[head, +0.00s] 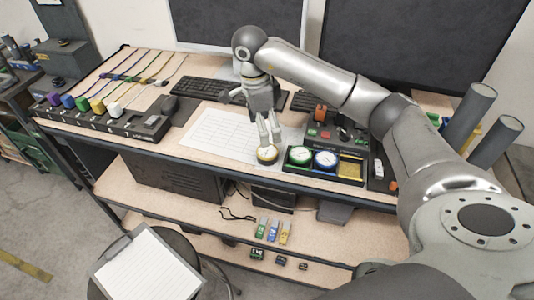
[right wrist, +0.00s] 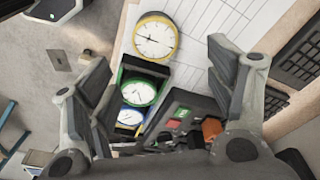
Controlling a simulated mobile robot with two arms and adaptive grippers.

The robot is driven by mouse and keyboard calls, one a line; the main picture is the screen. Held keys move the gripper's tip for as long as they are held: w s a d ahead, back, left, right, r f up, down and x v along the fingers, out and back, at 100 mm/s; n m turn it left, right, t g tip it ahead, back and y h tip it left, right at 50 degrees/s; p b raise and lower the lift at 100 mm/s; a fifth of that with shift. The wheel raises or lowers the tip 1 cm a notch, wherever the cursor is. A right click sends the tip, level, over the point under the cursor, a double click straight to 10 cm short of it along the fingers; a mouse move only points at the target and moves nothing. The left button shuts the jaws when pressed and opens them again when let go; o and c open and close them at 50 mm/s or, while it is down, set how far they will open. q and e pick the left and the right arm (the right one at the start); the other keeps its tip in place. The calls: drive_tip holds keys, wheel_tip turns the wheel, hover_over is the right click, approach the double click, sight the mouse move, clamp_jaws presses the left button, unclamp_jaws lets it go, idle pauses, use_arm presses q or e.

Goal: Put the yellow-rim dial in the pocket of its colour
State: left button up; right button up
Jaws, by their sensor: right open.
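The yellow-rim dial (head: 267,155) has a white face and lies at the front edge of the white sheet, left of a black tray (head: 312,176). The tray holds a green-rim dial (head: 300,155) and a blue-rim dial (head: 325,159) in their pockets. The yellow pocket (head: 351,169) at its right end is empty. My right gripper (head: 269,132) points down just above and behind the yellow-rim dial. In the right wrist view its fingers (right wrist: 165,80) are spread and empty, with the yellow-rim dial (right wrist: 155,37) beyond the fingertips. My left gripper is out of view.
A dark control box (head: 330,130) with an orange switch stands behind the tray. Keyboards (head: 205,89) and monitors are at the back. Coloured plugs with cables (head: 85,103) sit at the left. The white sheet (head: 215,132) left of the dial is clear.

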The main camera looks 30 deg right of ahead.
sight(267, 150)
wheel_tip(267, 150, down, 2)
drive_tip(key=shift+d, duration=0.15)
drive_tip(key=f+p, duration=0.1)
drive_tip(key=f, duration=0.2)
drive_tip(key=f+p, duration=0.1)
drive_tip(key=shift+s+f+p, duration=0.25)
drive_tip(key=shift+s+p, duration=0.1)
drive_tip(key=shift+f, duration=0.55)
drive_tip(key=c, duration=1.2)
drive_tip(key=shift+c, duration=0.2)
drive_tip(key=shift+r, duration=0.15)
